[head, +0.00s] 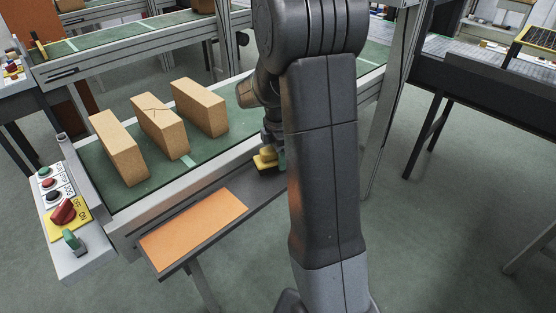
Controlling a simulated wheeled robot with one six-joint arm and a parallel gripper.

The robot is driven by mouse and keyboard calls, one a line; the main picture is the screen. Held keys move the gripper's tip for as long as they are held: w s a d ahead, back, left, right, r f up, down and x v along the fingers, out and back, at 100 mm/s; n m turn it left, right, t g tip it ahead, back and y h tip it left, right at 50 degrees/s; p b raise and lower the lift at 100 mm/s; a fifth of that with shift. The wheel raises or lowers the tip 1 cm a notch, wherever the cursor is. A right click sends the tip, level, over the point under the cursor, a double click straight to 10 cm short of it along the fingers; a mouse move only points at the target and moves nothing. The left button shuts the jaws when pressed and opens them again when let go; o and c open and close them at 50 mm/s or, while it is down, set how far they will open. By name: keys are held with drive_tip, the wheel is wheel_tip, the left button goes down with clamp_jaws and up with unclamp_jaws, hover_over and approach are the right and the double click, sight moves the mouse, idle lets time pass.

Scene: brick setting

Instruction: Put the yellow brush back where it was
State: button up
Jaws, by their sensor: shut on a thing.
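The yellow brush (264,160) is small and partly hidden behind my arm. It is at the dark shelf (262,191) along the front of the conveyor. My gripper (272,150) is over the brush and shut on it, with the arm covering much of the right side. I cannot tell whether the brush touches the shelf or hangs just above it.
An orange mat (194,231) lies on the left part of the shelf. Three tan bricks (160,125) stand on the green conveyor belt (105,170). A control panel (62,212) with buttons and a red switch is at the left.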

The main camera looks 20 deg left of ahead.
drive_tip(key=shift+f, duration=0.8)
drive_tip(key=shift+f, duration=0.15)
drive_tip(key=o, duration=1.1)
wheel_tip(320, 180, up, 12)
drive_tip(key=shift+r+p, duration=0.15)
drive_tip(key=shift+p, duration=0.45)
